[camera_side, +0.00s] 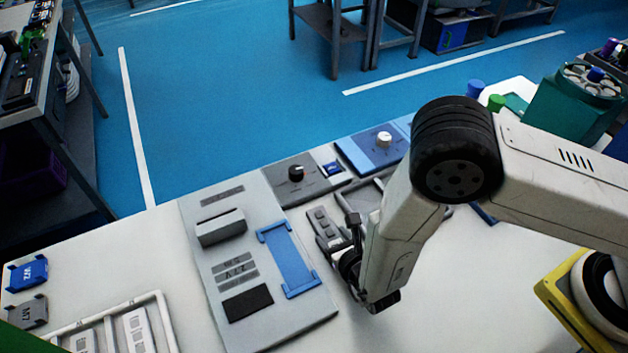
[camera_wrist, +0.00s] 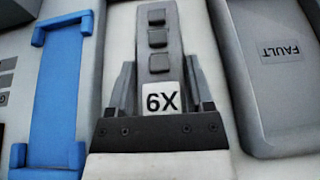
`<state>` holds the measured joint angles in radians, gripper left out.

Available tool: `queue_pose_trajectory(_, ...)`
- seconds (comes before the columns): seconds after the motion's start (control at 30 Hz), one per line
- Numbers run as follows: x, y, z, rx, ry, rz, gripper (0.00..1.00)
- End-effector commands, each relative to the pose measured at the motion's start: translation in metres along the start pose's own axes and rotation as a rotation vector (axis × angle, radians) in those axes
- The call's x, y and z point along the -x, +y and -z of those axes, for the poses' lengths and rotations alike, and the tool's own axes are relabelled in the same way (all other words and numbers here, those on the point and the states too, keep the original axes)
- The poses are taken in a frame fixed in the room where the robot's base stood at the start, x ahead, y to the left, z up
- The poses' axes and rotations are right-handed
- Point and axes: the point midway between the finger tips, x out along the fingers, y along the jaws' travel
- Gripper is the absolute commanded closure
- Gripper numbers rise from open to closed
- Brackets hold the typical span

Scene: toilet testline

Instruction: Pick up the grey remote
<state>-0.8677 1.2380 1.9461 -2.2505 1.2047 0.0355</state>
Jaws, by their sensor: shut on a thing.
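The grey remote (camera_wrist: 158,45) has a column of dark square buttons and a white "6X" label in the wrist view. It lies between the two fingers of my gripper (camera_wrist: 160,95), which are shut on its sides. In the side view the remote (camera_side: 321,224) shows just left of my gripper (camera_side: 350,240), low by the white table. I cannot tell whether it touches the table. Its near end is hidden by the gripper.
A grey panel (camera_side: 222,292) with a blue bracket (camera_side: 288,262) stands left of the remote. A grey tray marked "FAULT" (camera_wrist: 283,75) is close on its right. Dial boxes (camera_side: 300,183) stand behind. The white table (camera_side: 150,255) has bare room at left.

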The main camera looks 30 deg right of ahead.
Motion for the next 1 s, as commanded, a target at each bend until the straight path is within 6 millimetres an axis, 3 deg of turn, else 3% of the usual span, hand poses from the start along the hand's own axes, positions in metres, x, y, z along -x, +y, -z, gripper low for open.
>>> queue_pose_trajectory(0.47, 0.005, 0.001, -0.013, -0.001, -0.001, 0.000, 0.98)
queue_pose_trajectory(1.0, 0.028, 0.001, -0.069, -0.002, -0.001, -0.001, 0.98)
